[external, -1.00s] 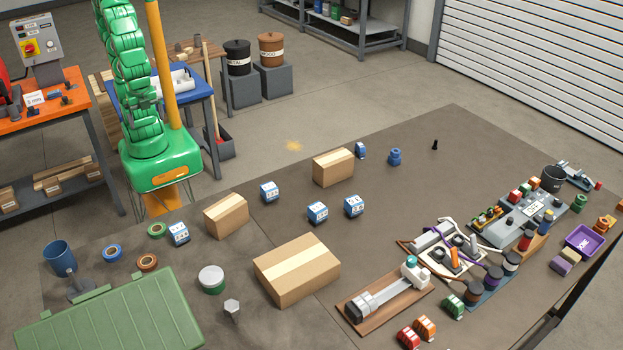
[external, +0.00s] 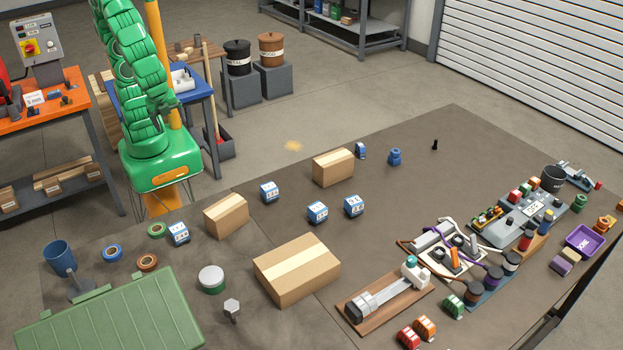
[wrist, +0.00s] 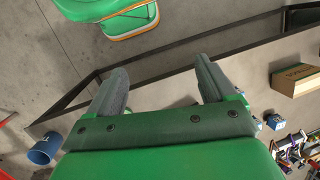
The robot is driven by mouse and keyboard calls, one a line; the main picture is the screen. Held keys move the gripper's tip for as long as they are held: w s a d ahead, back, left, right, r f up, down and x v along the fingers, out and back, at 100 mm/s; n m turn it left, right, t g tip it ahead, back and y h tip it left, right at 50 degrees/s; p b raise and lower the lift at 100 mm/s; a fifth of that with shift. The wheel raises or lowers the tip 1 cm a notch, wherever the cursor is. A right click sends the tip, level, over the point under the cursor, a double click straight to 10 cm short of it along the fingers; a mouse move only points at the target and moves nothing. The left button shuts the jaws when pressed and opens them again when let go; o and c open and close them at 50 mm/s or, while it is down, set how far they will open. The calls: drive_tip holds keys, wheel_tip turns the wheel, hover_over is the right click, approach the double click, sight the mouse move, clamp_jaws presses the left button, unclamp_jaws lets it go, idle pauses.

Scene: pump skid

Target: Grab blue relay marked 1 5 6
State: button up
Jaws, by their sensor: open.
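Several small blue relays with white marked faces stand on the brown table in the external view: one by the green tape (external: 178,234), one between two boxes (external: 269,192), a pair further right (external: 317,212) (external: 354,206), and one behind the rear box (external: 360,150). Their markings are too small to read, so I cannot tell which is 1 5 6. In the wrist view small blue-and-white blocks (wrist: 275,122) show at right. My gripper (wrist: 161,66) is open and empty in the wrist view, away from the relays.
Cardboard boxes (external: 297,270) (external: 226,215) (external: 333,167) stand among the relays. A green case (external: 110,315) and a blue cup (external: 60,258) are at front left. Wired equipment (external: 450,250) crowds the right. The table's back middle is mostly clear.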

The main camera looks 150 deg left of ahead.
drive_tip(key=w+a+f+m+g+y, duration=0.1)
drive_tip(key=w+a+f+m+y, duration=0.2)
drive_tip(key=w+a, duration=1)
drive_tip(key=m+y, duration=0.7)
drive_tip(key=m, duration=0.1)
hover_over(311, 216)
drive_tip(key=s+d, duration=0.6)
drive_tip(key=s, duration=0.2)
wheel_tip(311, 216, down, 10)
drive_tip(key=w+f+m, duration=0.1)
drive_tip(key=w+f, duration=0.1)
drive_tip(key=f, duration=0.1)
drive_tip(key=w+a+f+m+t+y, duration=0.1)
drive_tip(key=w+f+m, duration=0.1)
drive_tip(key=w, duration=0.1)
drive_tip(key=w+f+m+t, duration=0.1)
drive_tip(key=w+f, duration=0.2)
drive_tip(key=shift+a+f+m, duration=0.3)
drive_tip(key=shift+a+f, duration=0.05)
drive_tip(key=shift+x, duration=1.25)
drive_tip(key=a+f, duration=0.1)
drive_tip(key=a, duration=0.1)
drive_tip(key=a+f, duration=0.2)
drive_tip(key=shift+w, duration=0.1)
drive_tip(key=shift+a+f, duration=0.1)
drive_tip(key=shift+a, duration=0.15)
drive_tip(key=shift+c, duration=0.5)
